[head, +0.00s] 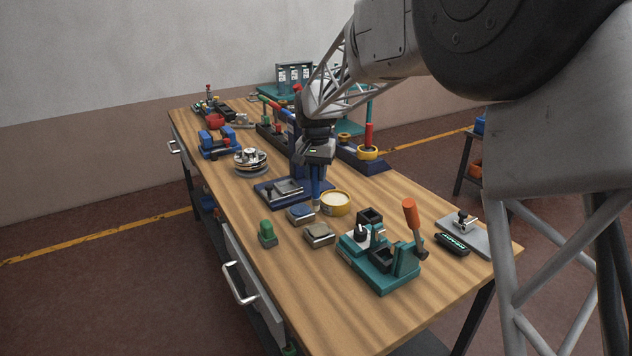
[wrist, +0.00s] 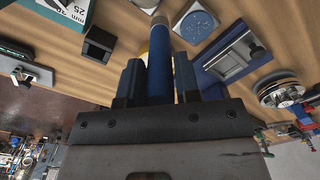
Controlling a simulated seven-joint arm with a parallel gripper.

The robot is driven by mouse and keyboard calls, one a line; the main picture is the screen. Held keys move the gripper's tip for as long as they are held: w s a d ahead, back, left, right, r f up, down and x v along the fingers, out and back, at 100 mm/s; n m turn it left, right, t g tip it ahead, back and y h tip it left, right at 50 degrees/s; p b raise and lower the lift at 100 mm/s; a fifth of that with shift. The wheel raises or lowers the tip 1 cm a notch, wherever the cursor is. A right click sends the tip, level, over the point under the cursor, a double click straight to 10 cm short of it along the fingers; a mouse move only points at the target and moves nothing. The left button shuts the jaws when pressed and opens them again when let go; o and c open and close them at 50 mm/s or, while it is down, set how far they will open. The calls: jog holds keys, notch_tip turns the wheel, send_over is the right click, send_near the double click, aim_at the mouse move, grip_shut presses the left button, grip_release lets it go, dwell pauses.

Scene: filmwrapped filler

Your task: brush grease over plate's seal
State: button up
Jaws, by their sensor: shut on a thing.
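My gripper (head: 317,168) is shut on the blue handle of a brush (head: 316,188), held upright and pointing down. In the wrist view the handle (wrist: 160,70) sits between the two fingers. The brush's lower end is beside the left edge of a yellow tin (head: 335,209) of pale grease; I cannot tell whether it touches anything. A small square metal plate (head: 300,215) with a blue-grey top lies just left of the tip.
A brown-topped block (head: 319,236) lies in front of the plate. The wooden table's front is clear.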

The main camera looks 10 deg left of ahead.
aim_at(315, 165)
jog(key=shift+r, duration=1.85)
jog(key=shift+a, duration=0.1)
jog(key=shift+s+a, duration=0.4)
jog(key=shift+s, duration=0.1)
jog(key=shift+f, duration=0.15)
